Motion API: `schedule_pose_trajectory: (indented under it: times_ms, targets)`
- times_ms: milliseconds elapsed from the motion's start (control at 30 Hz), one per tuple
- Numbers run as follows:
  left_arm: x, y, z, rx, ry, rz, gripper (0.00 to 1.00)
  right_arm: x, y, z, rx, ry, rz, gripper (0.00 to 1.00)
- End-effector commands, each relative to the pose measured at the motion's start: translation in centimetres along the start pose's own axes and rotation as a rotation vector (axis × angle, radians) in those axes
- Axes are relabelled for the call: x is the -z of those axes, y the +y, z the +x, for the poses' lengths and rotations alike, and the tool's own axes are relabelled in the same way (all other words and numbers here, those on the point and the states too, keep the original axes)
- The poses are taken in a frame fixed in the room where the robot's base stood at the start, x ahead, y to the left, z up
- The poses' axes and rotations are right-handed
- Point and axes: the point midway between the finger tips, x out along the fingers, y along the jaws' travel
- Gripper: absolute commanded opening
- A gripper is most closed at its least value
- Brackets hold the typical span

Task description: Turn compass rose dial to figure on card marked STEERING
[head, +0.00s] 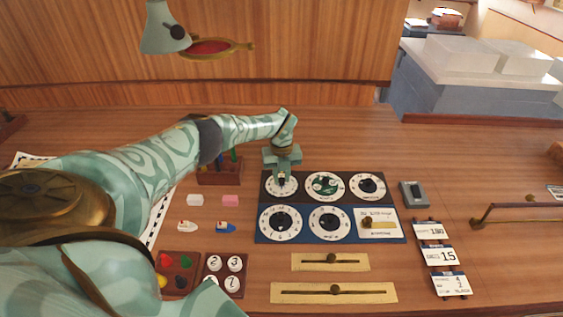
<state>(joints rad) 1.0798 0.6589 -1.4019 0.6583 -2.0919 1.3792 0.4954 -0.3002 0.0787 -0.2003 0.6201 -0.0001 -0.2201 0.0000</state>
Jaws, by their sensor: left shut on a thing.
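A panel (262,187) holds two rows of round white dials with dark knobs. The upper middle dial (325,186) has a green pattern that looks like a compass rose. My left gripper (282,181) points down at the upper left dial (283,193), shut on its knob, and hides part of that dial's face. It is beside the green-patterned dial, apart from it. Three white cards with dark blue bands stand to the right: an upper one (433,231) that seems to read 130, a middle one (439,256) reading 15, and a lower one (451,284). Their headings are too small to read surely. My right gripper is out of view.
A brass lever plate (377,222) sits at the panel's lower right. A grey switch box (412,193) is right of the panel. Brass slider plates (331,262) lie in front. A wooden pen block (219,172) stands left, close to my forearm. The table's right part is mostly clear.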

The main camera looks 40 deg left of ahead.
Motion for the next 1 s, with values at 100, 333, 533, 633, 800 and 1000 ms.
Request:
schedule_pose_trajectory:
  times_ms: [100, 333, 533, 633, 800, 1000]
  targets:
    - [-0.1, 0.0, -0.1, 0.002, -0.004, -0.002, 0.0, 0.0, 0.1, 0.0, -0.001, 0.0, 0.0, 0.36]
    - [-0.1, 0.0, -0.1, 0.002, -0.004, -0.002, 0.0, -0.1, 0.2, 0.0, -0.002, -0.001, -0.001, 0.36]
    - [-0.1, 0.0, -0.1, 0.001, -0.003, -0.001, 0.43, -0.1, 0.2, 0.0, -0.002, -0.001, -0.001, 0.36]
    - [-0.1, 0.0, -0.1, 0.001, -0.002, -0.001, 0.43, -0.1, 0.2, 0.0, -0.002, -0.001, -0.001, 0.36]
    - [-0.1, 0.0, -1.0, 0.002, -0.002, -0.001, 0.43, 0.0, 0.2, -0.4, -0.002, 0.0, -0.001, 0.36]
    - [-0.2, 0.0, -5.4, 0.004, -0.004, -0.001, 0.43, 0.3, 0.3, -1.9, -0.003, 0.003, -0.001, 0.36]
